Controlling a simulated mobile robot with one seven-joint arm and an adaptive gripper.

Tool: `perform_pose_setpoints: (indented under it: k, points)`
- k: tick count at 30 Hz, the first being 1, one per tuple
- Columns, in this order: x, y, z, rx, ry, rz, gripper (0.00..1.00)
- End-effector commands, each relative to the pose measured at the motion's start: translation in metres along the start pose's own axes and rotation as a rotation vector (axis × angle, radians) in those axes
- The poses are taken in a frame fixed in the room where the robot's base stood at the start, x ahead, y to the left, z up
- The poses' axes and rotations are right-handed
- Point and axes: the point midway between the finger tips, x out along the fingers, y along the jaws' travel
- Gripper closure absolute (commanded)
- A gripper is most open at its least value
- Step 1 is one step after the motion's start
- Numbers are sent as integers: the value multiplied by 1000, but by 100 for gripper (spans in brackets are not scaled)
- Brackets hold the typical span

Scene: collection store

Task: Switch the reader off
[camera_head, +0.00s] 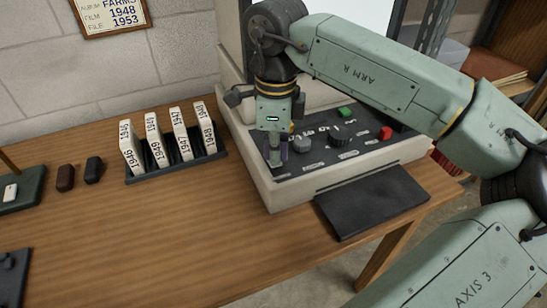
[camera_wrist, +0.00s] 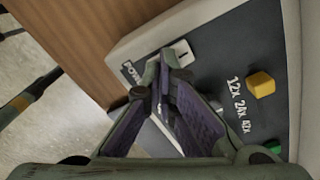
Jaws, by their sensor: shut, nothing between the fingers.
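The reader (camera_head: 290,193) is a beige machine with a dark sloping control panel at the table's right end. My gripper (camera_head: 275,158) points down over the left end of that panel, its fingers shut and empty. In the wrist view the fingertips (camera_wrist: 167,60) are beside the printed POWER label (camera_wrist: 131,73) and a small white switch plate (camera_wrist: 184,53). The fingers partly cover this area, so I cannot tell whether they touch the switch or which way it is set. In the head view my gripper hides the switch.
The panel also bears a grey knob (camera_head: 302,145), a black knob (camera_head: 337,139), a green button (camera_head: 345,112) and a red button (camera_head: 386,133). A rack (camera_head: 180,170) of labelled white boxes stands close left of the reader. The table's front middle (camera_head: 230,245) is clear.

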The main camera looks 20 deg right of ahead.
Motion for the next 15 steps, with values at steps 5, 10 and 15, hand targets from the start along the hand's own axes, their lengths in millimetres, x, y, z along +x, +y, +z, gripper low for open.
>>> perform_pose_setpoints:
  k: [5, 10, 15]
  points:
    - [4, 0, 0, 0, 0, 0, 100]
    - [6, 0, 0, 0, 0, 1, 100]
    - [4, 0, 0, 0, 1, 2, 100]
